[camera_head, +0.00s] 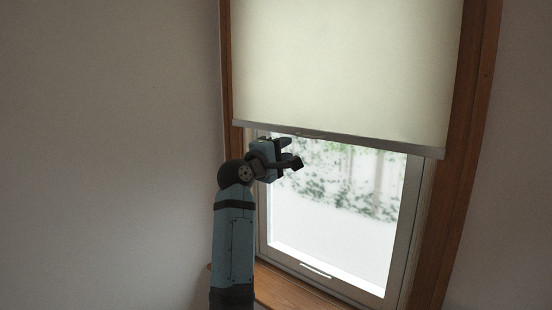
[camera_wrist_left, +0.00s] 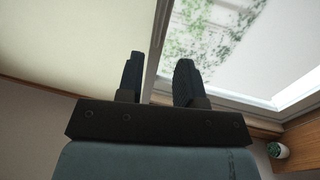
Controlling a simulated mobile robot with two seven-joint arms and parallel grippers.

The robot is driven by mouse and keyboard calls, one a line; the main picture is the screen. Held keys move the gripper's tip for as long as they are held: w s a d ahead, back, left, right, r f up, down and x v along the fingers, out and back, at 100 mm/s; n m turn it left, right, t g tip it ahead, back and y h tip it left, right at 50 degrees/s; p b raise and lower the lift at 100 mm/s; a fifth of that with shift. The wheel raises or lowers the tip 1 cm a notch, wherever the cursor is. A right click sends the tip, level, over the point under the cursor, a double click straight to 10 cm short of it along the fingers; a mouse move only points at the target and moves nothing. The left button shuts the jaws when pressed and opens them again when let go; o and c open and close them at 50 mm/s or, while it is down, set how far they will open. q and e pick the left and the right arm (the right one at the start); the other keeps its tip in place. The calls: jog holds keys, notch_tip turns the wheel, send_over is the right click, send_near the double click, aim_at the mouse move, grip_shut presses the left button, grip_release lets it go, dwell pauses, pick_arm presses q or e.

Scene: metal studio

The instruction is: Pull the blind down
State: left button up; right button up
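A cream roller blind (camera_head: 345,65) covers the upper part of the window in the head view, with a grey bottom bar (camera_head: 350,139) along its lower edge. The blind also shows at the left of the left wrist view (camera_wrist_left: 70,45). My left gripper (camera_head: 293,152) is just below the bar, left of its middle, in front of the glass. My right gripper is in neither view.
A brown wooden frame (camera_head: 468,165) surrounds the window, with a wooden sill (camera_head: 285,289) below. The white window sash (camera_head: 402,235) has a small handle (camera_head: 316,270) at its bottom. A small green-and-white object (camera_wrist_left: 277,150) is at the right of the left wrist view. Plain walls flank the window.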

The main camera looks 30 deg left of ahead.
pick_arm(q)
jog(key=v, duration=0.3)
jog(key=shift+s, duration=0.2)
dwell(0.3)
jog(key=s+d+f+m+g+p, duration=0.2)
jog(key=s+d+f+m, duration=0.1)
jog(key=f, duration=0.7)
jog(key=s+d+f+m+g+y+p, duration=0.1)
jog(key=s+d+f+m, duration=0.15)
jog(key=f, duration=0.75)
jog(key=s+d+f+m+g+p, duration=0.2)
jog(key=f+m, duration=0.2)
jog(key=f, duration=0.6)
jog(key=s+d+f+m+g+p, duration=0.1)
jog(key=s+d+f+m, duration=0.2)
jog(key=s+f, duration=0.3)
jog(key=s+d+f+m+g+h+p, duration=0.1)
jog(key=s+d+f+m, duration=0.2)
jog(key=s, duration=0.9)
jog(key=s+d+f+m+g+p, duration=0.1)
jog(key=s+d+f+m, duration=0.3)
jog(key=s+f, duration=0.5)
jog(key=shift+s+d+f+g+p, duration=0.25)
jog(key=shift+s+d+g+p, duration=0.05)
jog(key=shift+s+d+p, duration=0.1)
